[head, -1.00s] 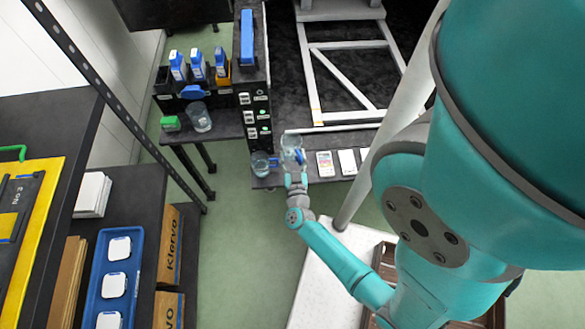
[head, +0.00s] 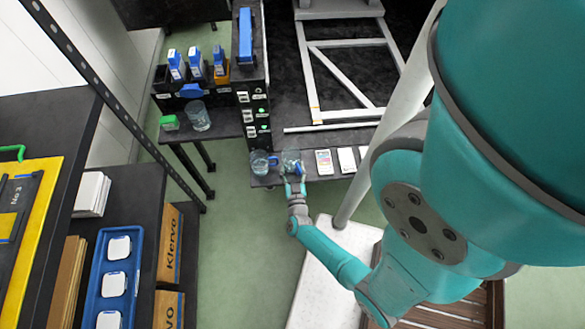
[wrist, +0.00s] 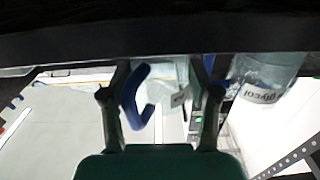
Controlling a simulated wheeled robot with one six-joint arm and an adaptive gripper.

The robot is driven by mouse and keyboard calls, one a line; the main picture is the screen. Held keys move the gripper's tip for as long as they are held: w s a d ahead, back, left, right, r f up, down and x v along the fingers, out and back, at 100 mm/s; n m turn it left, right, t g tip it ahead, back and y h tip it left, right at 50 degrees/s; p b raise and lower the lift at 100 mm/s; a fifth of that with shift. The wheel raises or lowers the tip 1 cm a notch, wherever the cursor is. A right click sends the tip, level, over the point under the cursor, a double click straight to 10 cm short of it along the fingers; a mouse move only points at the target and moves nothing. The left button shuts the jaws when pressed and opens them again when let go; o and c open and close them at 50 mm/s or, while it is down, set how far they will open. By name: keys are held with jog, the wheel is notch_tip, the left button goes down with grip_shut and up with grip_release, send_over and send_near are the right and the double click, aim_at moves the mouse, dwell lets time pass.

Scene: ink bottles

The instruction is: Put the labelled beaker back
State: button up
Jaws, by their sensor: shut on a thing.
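My gripper (head: 294,180) is shut on a clear glass beaker (head: 291,160) at the front edge of the dark bench. In the wrist view the held beaker (wrist: 170,72) is between the fingers, with a blue handle (wrist: 135,97) and a small pale label whose text I cannot read. A second clear beaker (head: 260,164) with a blue handle stands just left of it in the head view. In the wrist view a glass vessel (wrist: 265,75) marked "Glycol" is right of the fingers. I cannot tell whether the held beaker's base touches the bench.
A black panel (head: 256,110) with small labels rises behind. A shelf with a blue tray (head: 96,268) is nearer left.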

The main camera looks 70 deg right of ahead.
jog(key=shift+f, duration=0.15)
jog(key=o, duration=1.3)
jog(key=shift+a, duration=0.15)
jog(key=shift+v, duration=5.85)
jog(key=s+a+r+n+t+y, duration=0.2)
jog(key=a+r+n+y, duration=0.2)
jog(key=r, duration=0.7)
jog(key=s+a+r+n+t+y, duration=0.2)
jog(key=a+r+n+t+y, duration=0.1)
jog(key=a+r+n+y, duration=0.2)
jog(key=s+a+r+n+t+y, duration=0.2)
jog(key=a+r+y, duration=0.5)
jog(key=r, duration=1.1)
jog(key=shift+s+a+r+n+t+y, duration=0.1)
jog(key=shift+s+a+n+t+y, duration=0.1)
jog(key=shift+a+n, duration=0.75)
jog(key=shift+s+a+n+t+y, duration=0.1)
jog(key=shift+s+a+n+t, duration=0.25)
jog(key=shift+a, duration=0.95)
